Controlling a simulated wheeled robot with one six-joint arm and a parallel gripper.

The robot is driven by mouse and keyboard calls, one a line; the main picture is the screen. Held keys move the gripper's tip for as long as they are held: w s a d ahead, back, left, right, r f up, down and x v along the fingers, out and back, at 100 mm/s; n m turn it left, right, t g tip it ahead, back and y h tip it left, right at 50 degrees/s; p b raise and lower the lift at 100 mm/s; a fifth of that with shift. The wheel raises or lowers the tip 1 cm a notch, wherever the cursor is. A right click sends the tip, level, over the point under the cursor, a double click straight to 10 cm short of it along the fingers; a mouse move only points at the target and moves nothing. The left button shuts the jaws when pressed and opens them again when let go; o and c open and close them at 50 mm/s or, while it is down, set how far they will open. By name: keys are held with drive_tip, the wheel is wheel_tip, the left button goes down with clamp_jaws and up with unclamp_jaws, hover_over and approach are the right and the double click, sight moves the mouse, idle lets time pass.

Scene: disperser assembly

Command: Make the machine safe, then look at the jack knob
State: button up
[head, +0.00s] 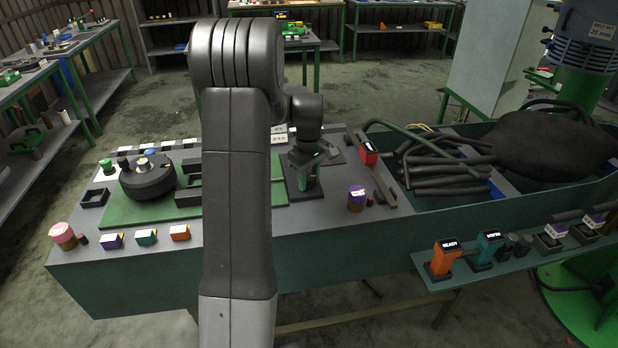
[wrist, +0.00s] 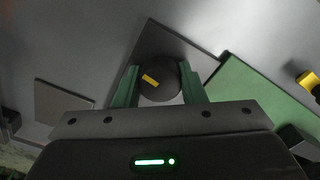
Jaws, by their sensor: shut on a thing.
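My gripper (head: 303,178) points down over a dark square plate (head: 293,190) on the bench top in the head view. In the wrist view its two green fingers (wrist: 160,72) are shut on a dark round knob (wrist: 166,90) with a slanted yellow mark. The knob stands over the dark plate (wrist: 184,42). In the head view my gripper hides the knob. Two small white labels (head: 279,137) stand just behind the plate; their lettering is too small to read surely. I cannot tell which control is the jack knob.
A green board (head: 125,211) with a black round housing (head: 148,182) lies left of my arm. A red block (head: 368,153) and a purple-topped cylinder (head: 356,199) are to the right. A side shelf (head: 520,260) holds orange and teal tools. A dark hose bundle (head: 440,168) fills the right trough.

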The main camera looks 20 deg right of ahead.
sight(309, 176)
drive_tip(key=shift+r+n, duration=0.1)
drive_tip(key=shift+n, duration=0.3)
drive_tip(key=o, duration=1)
wheel_tip(309, 176, up, 14)
drive_tip(key=shift+b, duration=0.4)
drive_tip(key=shift+f, duration=0.2)
wheel_tip(309, 176, down, 14)
drive_tip(key=shift+r+p, duration=0.1)
drive_tip(key=shift+p, duration=0.3)
